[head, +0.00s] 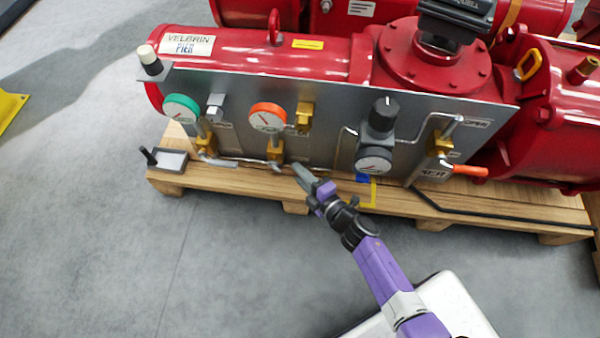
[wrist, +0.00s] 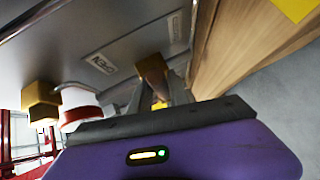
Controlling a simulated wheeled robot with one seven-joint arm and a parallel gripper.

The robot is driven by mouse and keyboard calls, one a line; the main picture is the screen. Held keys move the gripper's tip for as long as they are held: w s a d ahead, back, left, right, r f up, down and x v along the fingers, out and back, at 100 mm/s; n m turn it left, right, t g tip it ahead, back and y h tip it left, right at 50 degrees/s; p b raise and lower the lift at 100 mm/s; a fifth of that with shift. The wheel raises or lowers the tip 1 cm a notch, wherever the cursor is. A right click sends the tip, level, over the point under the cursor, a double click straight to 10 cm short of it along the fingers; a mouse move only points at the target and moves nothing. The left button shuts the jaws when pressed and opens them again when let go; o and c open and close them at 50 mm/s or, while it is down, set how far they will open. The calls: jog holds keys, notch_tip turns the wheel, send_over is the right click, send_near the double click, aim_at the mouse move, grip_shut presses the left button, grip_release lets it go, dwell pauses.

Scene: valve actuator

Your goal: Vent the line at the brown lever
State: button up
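The brown lever (wrist: 152,72) shows in the wrist view between the fingertips of my gripper (wrist: 158,88), pointing toward the palm. Its far end and pivot are partly hidden. In the head view, a brass valve (head: 275,150) sits under the orange-rimmed gauge (head: 267,117), with a short handle hanging below it. My gripper (head: 302,178) is just right of that handle, low in front of the grey panel (head: 325,120). The fingers look apart, one on each side of the lever; I cannot see contact with it.
An orange lever (head: 468,170) is at the panel's right end. A green-rimmed gauge (head: 181,108) with a brass valve is at the left. A grey regulator with a black knob (head: 384,110) stands right of centre.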

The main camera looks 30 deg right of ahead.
grip_shut()
dwell(1.1)
